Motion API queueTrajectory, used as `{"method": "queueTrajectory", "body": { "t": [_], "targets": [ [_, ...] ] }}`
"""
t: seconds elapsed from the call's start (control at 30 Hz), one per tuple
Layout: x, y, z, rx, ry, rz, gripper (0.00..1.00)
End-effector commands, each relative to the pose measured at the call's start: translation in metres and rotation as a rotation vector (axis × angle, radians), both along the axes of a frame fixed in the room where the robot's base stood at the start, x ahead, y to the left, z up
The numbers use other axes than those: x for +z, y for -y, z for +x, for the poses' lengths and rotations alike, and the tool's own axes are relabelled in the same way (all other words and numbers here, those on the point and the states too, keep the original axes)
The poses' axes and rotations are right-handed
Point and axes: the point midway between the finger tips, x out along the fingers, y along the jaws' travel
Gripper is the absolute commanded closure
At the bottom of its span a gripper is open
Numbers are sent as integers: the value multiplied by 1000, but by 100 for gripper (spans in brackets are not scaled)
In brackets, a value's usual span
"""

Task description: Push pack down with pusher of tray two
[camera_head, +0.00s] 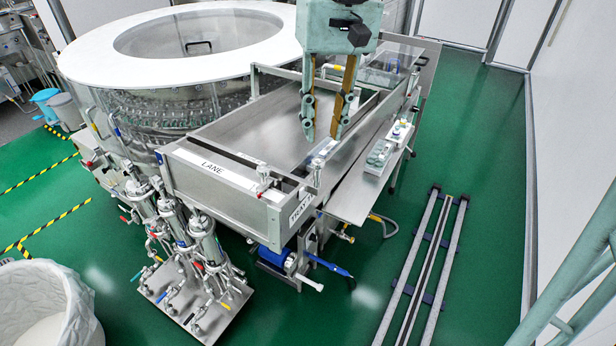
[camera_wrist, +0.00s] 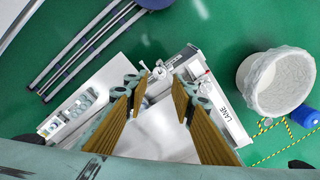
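My gripper (camera_head: 322,128) is open and empty, pointing down above the right part of the steel lane table. Its two brown-padded fingers are apart; in the wrist view (camera_wrist: 158,85) they also stand apart above the table's front end. A plate lettered TRAY (camera_head: 301,208) is on the front right corner; its number is hard to read. A small metal fitting (camera_head: 317,172) stands near that corner, below the fingertips; I cannot tell whether it is the pusher. The fingers partly cover the narrow channel there. I cannot make out a pack.
The large round washer (camera_head: 200,45) with a white rim stands behind on the left. A plate lettered LANE (camera_head: 212,167) marks the table's front. A white rack of small containers (camera_head: 385,155) sits on the right side shelf.

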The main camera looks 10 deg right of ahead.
Motion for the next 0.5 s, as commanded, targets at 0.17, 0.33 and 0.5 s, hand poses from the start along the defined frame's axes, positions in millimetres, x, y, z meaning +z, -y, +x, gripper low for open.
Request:
{"method": "queueTrajectory", "body": {
  "t": [0.17, 0.33, 0.5],
  "targets": [
    [-15, -1, 0, 0, -3, 0, 76],
    [-35, -3, -1, 0, -4, 0, 76],
    [-58, -5, -1, 0, -5, 0, 76]
  ]
}}
